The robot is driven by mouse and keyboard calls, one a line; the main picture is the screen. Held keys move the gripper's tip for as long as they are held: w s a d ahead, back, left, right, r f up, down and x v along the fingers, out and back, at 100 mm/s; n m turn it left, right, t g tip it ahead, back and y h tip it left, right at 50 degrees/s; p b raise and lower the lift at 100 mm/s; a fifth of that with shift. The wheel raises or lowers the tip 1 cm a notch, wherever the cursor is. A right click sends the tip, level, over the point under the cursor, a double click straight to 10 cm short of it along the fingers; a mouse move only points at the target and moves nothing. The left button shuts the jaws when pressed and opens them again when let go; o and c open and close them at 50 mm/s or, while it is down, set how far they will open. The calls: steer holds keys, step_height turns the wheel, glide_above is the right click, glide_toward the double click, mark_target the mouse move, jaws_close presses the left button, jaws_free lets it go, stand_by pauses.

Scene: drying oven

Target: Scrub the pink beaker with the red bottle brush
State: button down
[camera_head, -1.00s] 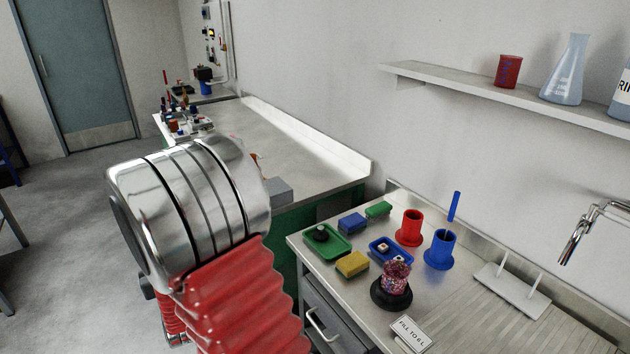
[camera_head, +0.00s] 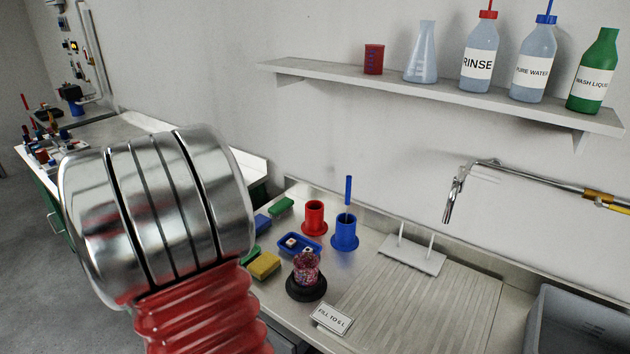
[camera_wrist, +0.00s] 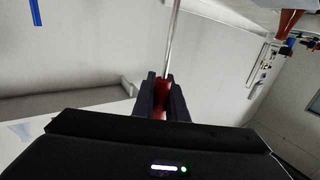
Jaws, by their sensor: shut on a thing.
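My gripper (camera_wrist: 161,92) shows in the wrist view, its dark fingers shut on the red handle of the red bottle brush (camera_wrist: 161,104). A thin metal rod runs from the handle up out of the picture, so the brush's bristle end is not visible. In the head view my gripper and the brush are out of sight; my arm fills the left. The pink beaker (camera_head: 306,269), speckled and see-through, stands upright on a round black base (camera_head: 306,291) on the counter, right of my arm.
An empty red holder (camera_head: 314,219) and a blue holder (camera_head: 344,236) with a blue-handled brush (camera_head: 348,192) stand behind the beaker. A yellow sponge (camera_head: 264,265), a blue tray (camera_head: 291,249) and a sign (camera_head: 332,318) lie close by. A tap (camera_head: 455,190) and shelf (camera_head: 440,92) are at right.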

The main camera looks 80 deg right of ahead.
steer(key=s+d+r+m+g, duration=0.1)
steer(key=s+d+m+g, duration=0.1)
steer(key=s, duration=0.6)
steer(key=s+d+r+m+g, duration=0.1)
steer(key=s+g, duration=0.3)
steer(key=s, duration=0.4)
steer(key=s+d+r+m+g+y, duration=0.1)
steer(key=s+d+m+g, duration=0.2)
steer(key=s, duration=0.5)
steer(key=shift+d+r+m+g, duration=0.15)
steer(key=shift+d+m+g, duration=0.15)
steer(key=shift+d+g, duration=0.3)
steer(key=shift+a, duration=0.15)
step_height(320, 180, down, 13)
steer(key=shift+w, duration=0.15)
steer(key=shift+f, duration=0.7)
stand_by(1.1)
steer(key=shift+a, duration=0.1)
